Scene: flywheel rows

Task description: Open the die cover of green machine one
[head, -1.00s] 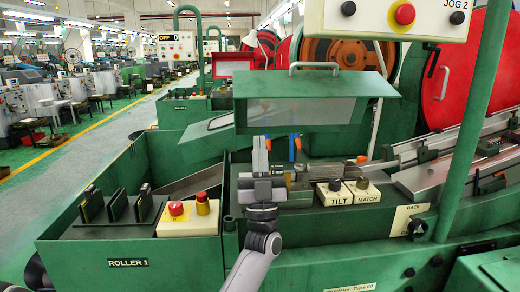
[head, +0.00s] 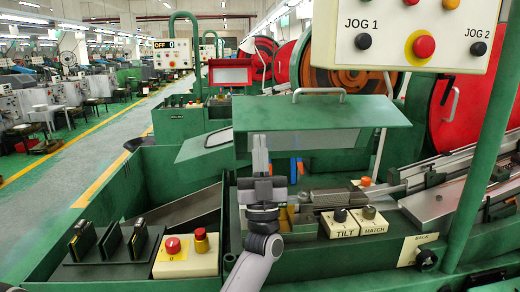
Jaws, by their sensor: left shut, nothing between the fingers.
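The die cover (head: 330,112) of the green machine is a green hood with a pale window and a silver handle (head: 320,92) on top. It stands tilted up over the die area, with open space under its front edge. My left gripper (head: 260,143) is shut and empty, fingers pointing up, in front of the cover's lower left part. It hides some of the die area behind it. I cannot tell whether the fingers touch the cover. My right gripper is not in view.
The TILT and MATCH knobs (head: 354,223) sit right of my gripper. The red and yellow buttons (head: 186,254) are at lower left. A JOG panel (head: 405,32) and a slanted green post (head: 483,145) stand at the right. An open green bin (head: 140,205) lies left.

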